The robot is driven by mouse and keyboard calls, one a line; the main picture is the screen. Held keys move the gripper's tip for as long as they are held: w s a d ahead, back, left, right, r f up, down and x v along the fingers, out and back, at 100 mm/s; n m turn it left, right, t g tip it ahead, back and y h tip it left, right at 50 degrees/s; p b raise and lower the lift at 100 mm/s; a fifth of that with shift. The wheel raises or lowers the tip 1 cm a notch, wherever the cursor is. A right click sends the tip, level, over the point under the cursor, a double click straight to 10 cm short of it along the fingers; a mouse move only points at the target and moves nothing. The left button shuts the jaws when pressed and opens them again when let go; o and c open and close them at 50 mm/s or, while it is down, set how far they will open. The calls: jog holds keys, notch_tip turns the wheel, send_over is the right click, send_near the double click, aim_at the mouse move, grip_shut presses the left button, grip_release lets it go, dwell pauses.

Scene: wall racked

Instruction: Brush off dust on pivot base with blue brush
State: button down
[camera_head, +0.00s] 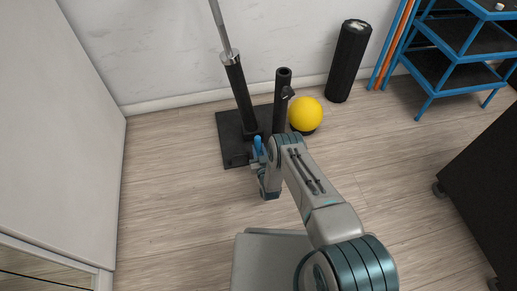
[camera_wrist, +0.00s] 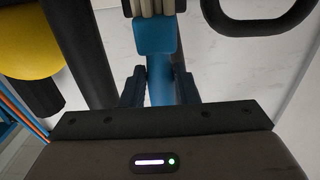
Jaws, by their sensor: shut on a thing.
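The pivot base is a black square floor plate (camera_head: 232,150) near the wall, with a slanted black tube (camera_head: 240,95) and a shorter upright black post (camera_head: 281,100) rising from it. My gripper (camera_head: 259,160) is at the plate's front right edge in the head view. It is shut on the blue brush (camera_head: 258,145). In the wrist view the brush's blue handle (camera_wrist: 159,88) is between my two dark fingers (camera_wrist: 160,90), and its pale bristles (camera_wrist: 155,8) show at the top edge. Whether the bristles touch the base is hidden. I cannot make out dust on the plate.
A yellow ball (camera_head: 305,113) sits right of the post. A black foam roller (camera_head: 348,60) stands by the wall. A blue rack (camera_head: 455,60) is at upper right, and a dark cabinet (camera_head: 485,185) at right. A black curved bar (camera_wrist: 255,30) shows in the wrist view.

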jog(key=shift+f+b+x, duration=0.2)
jog(key=shift+b+x, duration=1.6)
jog(key=shift+x, duration=0.2)
jog(key=shift+b+x, duration=0.9)
jog(key=shift+x, duration=2.05)
jog(key=shift+r, duration=0.1)
notch_tip(320, 180, up, 7)
jog(key=p, duration=0.5)
jog(key=shift+r, duration=0.1)
